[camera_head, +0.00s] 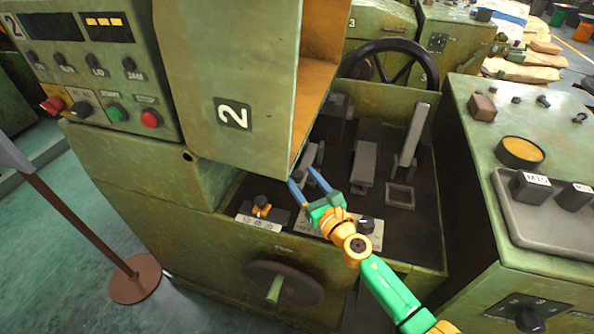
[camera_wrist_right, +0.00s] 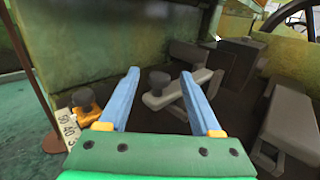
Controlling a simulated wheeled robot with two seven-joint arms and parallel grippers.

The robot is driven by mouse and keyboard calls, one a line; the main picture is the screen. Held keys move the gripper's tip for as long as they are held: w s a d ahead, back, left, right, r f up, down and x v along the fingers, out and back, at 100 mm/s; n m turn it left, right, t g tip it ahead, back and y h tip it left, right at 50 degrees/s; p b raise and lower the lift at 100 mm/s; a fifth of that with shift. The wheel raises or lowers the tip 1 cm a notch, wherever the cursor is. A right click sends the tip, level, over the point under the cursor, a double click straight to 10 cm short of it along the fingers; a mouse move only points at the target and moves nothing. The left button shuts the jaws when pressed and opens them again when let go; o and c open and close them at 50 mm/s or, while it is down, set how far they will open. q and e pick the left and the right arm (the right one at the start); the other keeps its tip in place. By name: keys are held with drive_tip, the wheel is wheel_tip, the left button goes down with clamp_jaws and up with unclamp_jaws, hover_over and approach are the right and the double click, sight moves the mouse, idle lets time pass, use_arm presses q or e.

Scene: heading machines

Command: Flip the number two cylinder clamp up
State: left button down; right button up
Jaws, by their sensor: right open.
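The green machine marked with a 2 (camera_head: 200,90) has an open bay with grey parts inside. In the right wrist view, a low grey bar with a dark knob (camera_wrist_right: 158,82) lies just beyond my fingertips; it looks like the clamp, lying down. Its grey metal also shows in the head view (camera_head: 314,154), partly behind the machine's panel. My right gripper (camera_head: 302,175) is open and empty, with its two blue fingers (camera_wrist_right: 159,74) on either side of the knob's line. I cannot tell whether they touch it. My left gripper is not in view.
A grey block part (camera_head: 364,166) and an upright grey lever (camera_head: 412,135) stand right of the gripper. A dark handwheel (camera_head: 390,62) is behind. A post with a round base (camera_head: 136,280) stands at left.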

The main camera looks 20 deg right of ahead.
drive_tip(key=shift+w+a+f, duration=0.2)
drive_tip(key=shift+w, duration=0.55)
drive_tip(key=shift+w+a+f, duration=0.15)
drive_tip(key=shift+w, duration=0.55)
drive_tip(key=shift+s+r, duration=0.1)
drive_tip(key=shift+s, duration=0.1)
drive_tip(key=shift+c, duration=1.3)
drive_tip(key=shift+r, duration=0.1)
clamp_jaws()
